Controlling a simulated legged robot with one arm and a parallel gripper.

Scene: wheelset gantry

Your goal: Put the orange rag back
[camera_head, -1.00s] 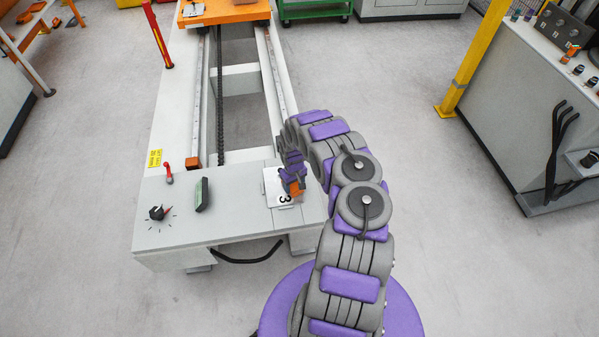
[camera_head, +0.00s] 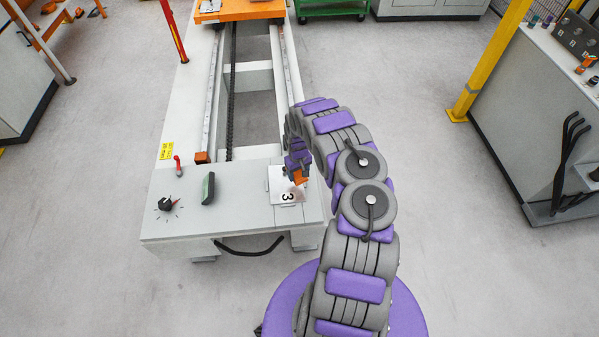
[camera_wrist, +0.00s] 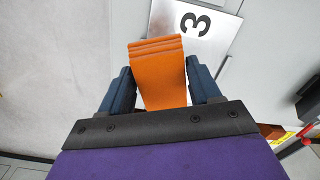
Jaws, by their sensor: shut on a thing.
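The orange rag (camera_wrist: 160,75) is between the two dark fingers of my gripper (camera_wrist: 160,88) in the wrist view, folded, with its far end sticking out past the fingertips. My gripper is shut on it. In the head view a small part of the orange rag (camera_head: 299,178) shows below my gripper (camera_head: 298,172). The rag is over or close to a light metal plate marked 3 (camera_head: 286,196), which also shows in the wrist view (camera_wrist: 218,22). I cannot tell whether the rag touches the plate.
The grey gantry end (camera_head: 235,222) carries a black knob (camera_head: 165,203), a red lever (camera_head: 178,165) and a dark green-edged handle (camera_head: 208,188). A yellow post (camera_head: 490,60) and a grey control cabinet (camera_head: 540,110) stand at the right. The floor between is clear.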

